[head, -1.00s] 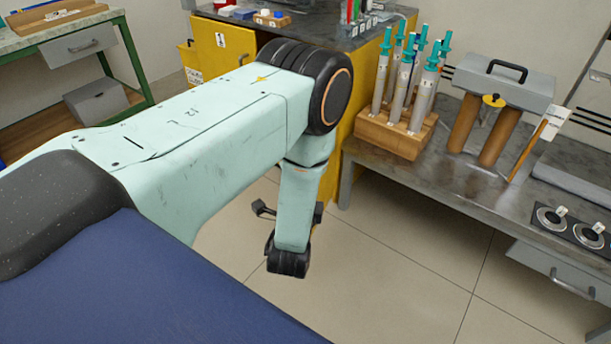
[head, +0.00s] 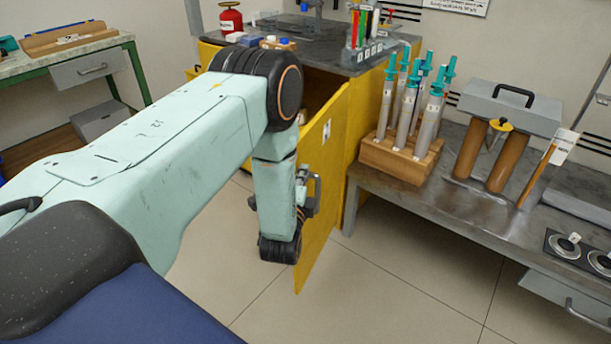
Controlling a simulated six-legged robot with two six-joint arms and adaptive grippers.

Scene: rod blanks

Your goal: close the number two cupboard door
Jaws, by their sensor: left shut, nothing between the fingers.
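The yellow cupboard door (head: 325,165) stands open to the right of my left forearm in the head view. It sticks out into the room from the cupboard's right side, with a small white label (head: 326,131) too small to read. A grey handle-like part (head: 313,196) shows on its face. My left gripper (head: 301,192) is shut and empty, mostly hidden behind my forearm. It is close to the door; I cannot tell whether it touches. Part of the dark cupboard opening (head: 318,88) shows behind the door. My right gripper is out of view.
A metal bench (head: 400,200) at the right holds a wooden rack (head: 400,160) of teal-capped tubes. A red canister (head: 231,20) and coloured rods (head: 368,28) stand on the cupboard top. A green-legged table (head: 90,70) is at the far left. The floor (head: 380,280) in front is clear.

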